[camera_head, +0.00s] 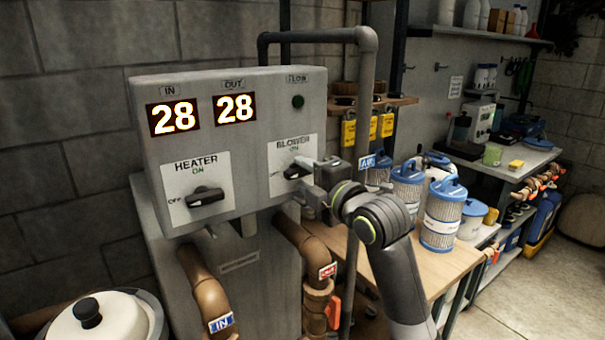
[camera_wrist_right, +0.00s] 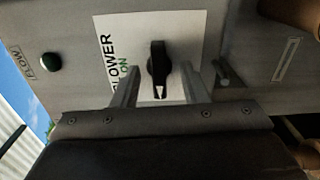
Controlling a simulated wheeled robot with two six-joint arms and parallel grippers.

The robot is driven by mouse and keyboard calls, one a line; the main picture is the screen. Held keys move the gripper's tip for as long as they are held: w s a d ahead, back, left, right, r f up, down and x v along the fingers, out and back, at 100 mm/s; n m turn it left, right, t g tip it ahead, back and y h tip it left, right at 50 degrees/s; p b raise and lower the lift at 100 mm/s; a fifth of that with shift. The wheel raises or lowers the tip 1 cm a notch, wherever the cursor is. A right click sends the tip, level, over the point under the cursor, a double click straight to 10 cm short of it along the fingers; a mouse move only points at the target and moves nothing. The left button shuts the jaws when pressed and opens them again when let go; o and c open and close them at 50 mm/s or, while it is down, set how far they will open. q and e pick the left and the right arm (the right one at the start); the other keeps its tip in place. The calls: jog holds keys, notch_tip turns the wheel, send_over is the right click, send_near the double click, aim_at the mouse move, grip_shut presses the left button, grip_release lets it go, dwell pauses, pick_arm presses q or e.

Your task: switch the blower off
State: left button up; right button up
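The blower knob (camera_head: 298,168) is a black lever on a white label plate on the grey control box. In the head view my right gripper (camera_head: 312,178) is in front of it and partly hides it. In the right wrist view the knob (camera_wrist_right: 158,66) lies between the two fingers of my right gripper (camera_wrist_right: 158,86), with a gap on each side. The fingers are open. The knob lies level across its plate, its light-marked end toward the plate's left side. The blower's "ON" word is above the knob. My left gripper is not in view.
The heater knob (camera_head: 205,197) sits left on the same box, below two displays reading 28. A dark green flow lamp (camera_head: 298,102) is above the blower plate. Brown pipes (camera_head: 205,285) run below the box. A wooden table with blue-topped filter cartridges (camera_head: 442,215) stands to the right.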

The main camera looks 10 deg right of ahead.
jog(key=p+v, duration=0.2)
jog(key=v, duration=0.5)
dwell(0.3)
jog(key=shift+r, duration=0.1)
